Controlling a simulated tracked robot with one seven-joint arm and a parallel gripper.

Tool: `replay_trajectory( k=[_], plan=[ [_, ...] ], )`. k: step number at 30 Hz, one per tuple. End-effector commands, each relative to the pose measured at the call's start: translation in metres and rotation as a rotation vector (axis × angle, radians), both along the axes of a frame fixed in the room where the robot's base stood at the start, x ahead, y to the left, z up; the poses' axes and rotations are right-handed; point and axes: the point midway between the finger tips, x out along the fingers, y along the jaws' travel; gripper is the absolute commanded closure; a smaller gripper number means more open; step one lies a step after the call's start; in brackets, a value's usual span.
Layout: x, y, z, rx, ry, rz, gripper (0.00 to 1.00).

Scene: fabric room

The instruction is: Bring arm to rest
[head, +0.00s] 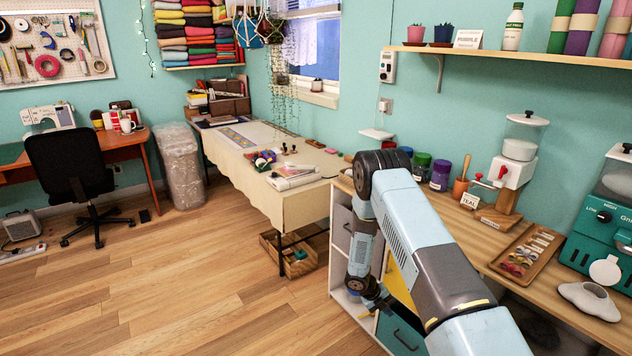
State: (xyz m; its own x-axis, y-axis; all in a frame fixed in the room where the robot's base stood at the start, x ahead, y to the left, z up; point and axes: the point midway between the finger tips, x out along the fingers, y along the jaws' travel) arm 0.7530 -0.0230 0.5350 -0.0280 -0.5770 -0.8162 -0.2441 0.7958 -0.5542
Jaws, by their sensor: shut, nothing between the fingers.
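My arm reaches in from the bottom right and bends at a dark elbow near the middle of the picture. Its forearm hangs down in front of the right counter's cabinet (342,238). My gripper (390,306) is small and dark at the low end of the forearm, in front of the drawers. It is shut and holds nothing that I can see. The arm hides part of the counter (462,232) and its cabinet front.
A cloth-covered table (238,160) stands beyond the arm, with a wooden crate (300,262) beneath it. A dispenser (515,160), a tray (522,250) and a teal machine (600,225) stand on the counter. A black chair (70,165) is far left. The wood floor (190,270) is clear.

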Motion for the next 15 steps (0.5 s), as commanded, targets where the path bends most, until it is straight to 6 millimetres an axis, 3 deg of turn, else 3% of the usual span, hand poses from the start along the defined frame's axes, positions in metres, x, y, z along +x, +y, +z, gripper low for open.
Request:
replay_trajectory(
  k=[1,3,15],
  plan=[
    [0.007,0.0,0.024,0.005,-0.046,-0.054,1.0],
    [0.014,0.0,0.052,0.01,-0.107,-0.133,1.0],
    [0.023,-0.004,0.204,0.059,-0.431,-0.592,1.0]
  ],
)
